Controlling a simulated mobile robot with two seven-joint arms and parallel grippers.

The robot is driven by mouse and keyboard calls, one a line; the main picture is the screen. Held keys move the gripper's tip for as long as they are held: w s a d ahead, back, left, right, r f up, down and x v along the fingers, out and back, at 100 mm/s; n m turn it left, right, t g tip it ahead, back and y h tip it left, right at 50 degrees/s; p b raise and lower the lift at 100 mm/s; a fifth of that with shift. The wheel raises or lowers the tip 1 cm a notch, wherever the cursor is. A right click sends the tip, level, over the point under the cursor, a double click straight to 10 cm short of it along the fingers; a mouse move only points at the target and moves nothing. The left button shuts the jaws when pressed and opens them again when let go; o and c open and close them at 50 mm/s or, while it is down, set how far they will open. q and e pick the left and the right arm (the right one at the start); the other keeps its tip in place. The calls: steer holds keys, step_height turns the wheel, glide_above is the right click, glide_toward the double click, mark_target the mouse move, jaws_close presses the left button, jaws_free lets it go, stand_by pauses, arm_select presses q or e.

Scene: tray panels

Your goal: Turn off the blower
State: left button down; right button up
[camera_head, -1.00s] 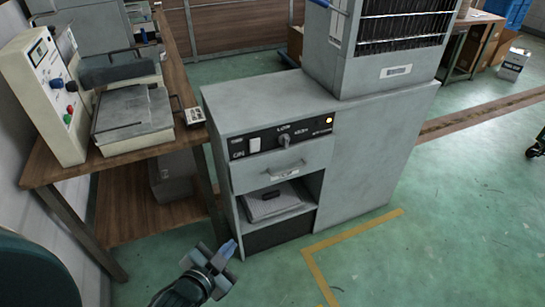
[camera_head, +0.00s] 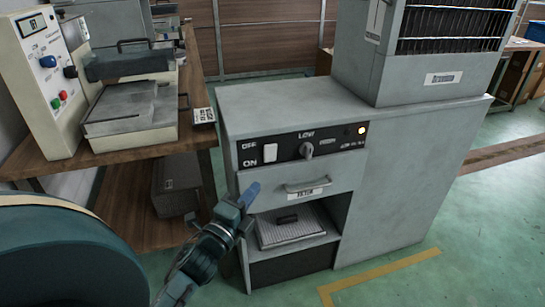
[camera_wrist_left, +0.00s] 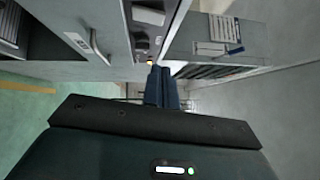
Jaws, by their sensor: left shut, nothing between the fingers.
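The blower cabinet (camera_head: 410,205) is grey, with a black control panel (camera_head: 330,143) on its upper front. The panel has a white rocker switch (camera_head: 270,152) between OFF above and ON below, a grey knob (camera_head: 306,149) under LOW, and a lit amber lamp (camera_head: 361,130). My left gripper (camera_head: 251,192) is shut and empty, in front of the drawer, below and left of the switch, apart from it. In the left wrist view its blue fingers (camera_wrist_left: 161,88) are together, and the white switch (camera_wrist_left: 148,16) shows above them. The right gripper is not in view.
A drawer handle (camera_head: 308,184) sticks out below the panel, above an open shelf holding a grey tray (camera_head: 290,230). A wooden bench (camera_head: 90,150) with a sealing machine stands left. A vented unit (camera_head: 420,50) sits on the cabinet.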

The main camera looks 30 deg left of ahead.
arm_select(q)
steer(key=shift+w, duration=0.1)
glide_toward(274, 144)
steer(key=w+d, duration=0.3)
steer(key=w, duration=0.1)
steer(key=shift+w+a+r+b, duration=0.15)
steer(key=shift+w+a+b, duration=0.1)
steer(key=shift+w+a, duration=0.35)
steer(key=shift+w+a+r+b, duration=0.2)
steer(key=shift+w+a, duration=0.15)
steer(key=shift+a, duration=0.45)
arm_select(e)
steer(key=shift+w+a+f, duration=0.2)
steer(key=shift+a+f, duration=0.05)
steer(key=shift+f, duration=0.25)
